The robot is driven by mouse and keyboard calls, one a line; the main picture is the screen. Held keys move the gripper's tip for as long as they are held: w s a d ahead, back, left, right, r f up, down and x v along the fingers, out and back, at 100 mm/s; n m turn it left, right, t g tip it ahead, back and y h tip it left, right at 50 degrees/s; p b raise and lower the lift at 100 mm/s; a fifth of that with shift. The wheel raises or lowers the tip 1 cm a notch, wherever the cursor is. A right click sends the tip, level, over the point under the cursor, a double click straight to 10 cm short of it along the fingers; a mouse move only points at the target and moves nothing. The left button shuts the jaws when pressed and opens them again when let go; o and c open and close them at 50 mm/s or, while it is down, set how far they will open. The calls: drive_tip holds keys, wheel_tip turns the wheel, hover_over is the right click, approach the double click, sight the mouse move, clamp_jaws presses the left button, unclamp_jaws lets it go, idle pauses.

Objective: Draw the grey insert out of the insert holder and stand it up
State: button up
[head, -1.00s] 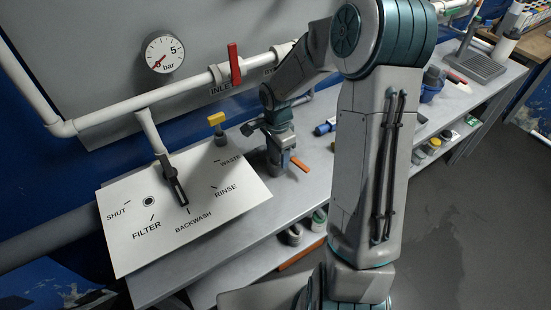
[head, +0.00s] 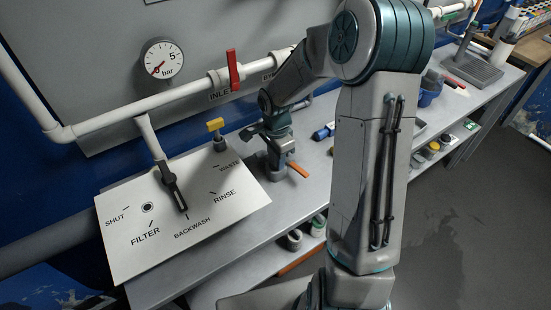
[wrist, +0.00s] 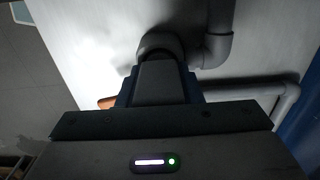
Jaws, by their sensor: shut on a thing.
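My gripper (head: 276,150) points down over the bench, in the middle of the head view. It is shut on a grey piece at a grey fitting with an orange handle (head: 298,170). I take the piece for the grey insert. In the wrist view a rounded grey part (wrist: 160,43) shows just beyond the gripper, beside a grey pipe elbow (wrist: 218,48). The gripper hides most of the piece. I cannot tell the insert holder apart from the fitting, nor how far the insert sits in it.
A white panel (head: 120,255) with a black-handled selector (head: 174,190) stands to the left. A yellow-topped knob (head: 216,128) is close to the gripper's left. A red-handled valve (head: 233,70) and gauge (head: 162,58) are behind. A blue cylinder (head: 321,133) lies to the right.

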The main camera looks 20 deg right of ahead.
drive_tip(key=shift+r+p, duration=0.45)
drive_tip(key=shift+r, duration=0.45)
drive_tip(key=shift+r+p, duration=1.4)
drive_tip(key=shift+r, duration=0.85)
